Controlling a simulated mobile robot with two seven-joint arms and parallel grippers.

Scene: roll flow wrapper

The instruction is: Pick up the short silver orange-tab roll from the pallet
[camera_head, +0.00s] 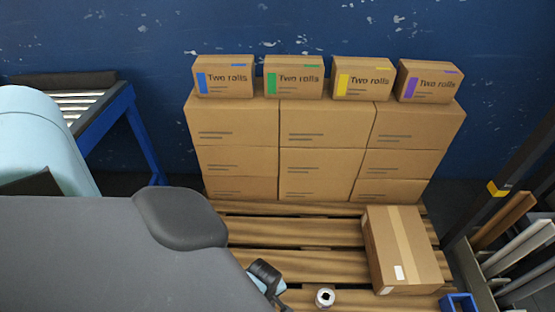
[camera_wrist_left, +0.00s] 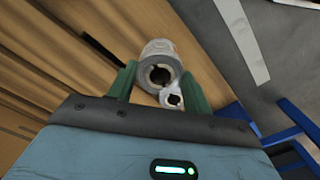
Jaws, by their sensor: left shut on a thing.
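A silver-white roll (camera_wrist_left: 158,48) with a hollow core shows between the green fingers of my left gripper (camera_wrist_left: 160,82) in the left wrist view. The gripper is shut on it. A smaller white ring-like piece (camera_wrist_left: 172,98) with a dark hole shows just below the roll, close to the right-hand finger. No orange tab can be made out. My right gripper is not in view.
Brown cartons (camera_head: 325,155) are stacked at the pallet's back, with several "Two rolls" boxes (camera_head: 293,76) on top. A taped carton (camera_head: 402,248) lies at the pallet's right. A blue-framed roller conveyor (camera_head: 105,115) stands left. Bare slats show mid-pallet.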

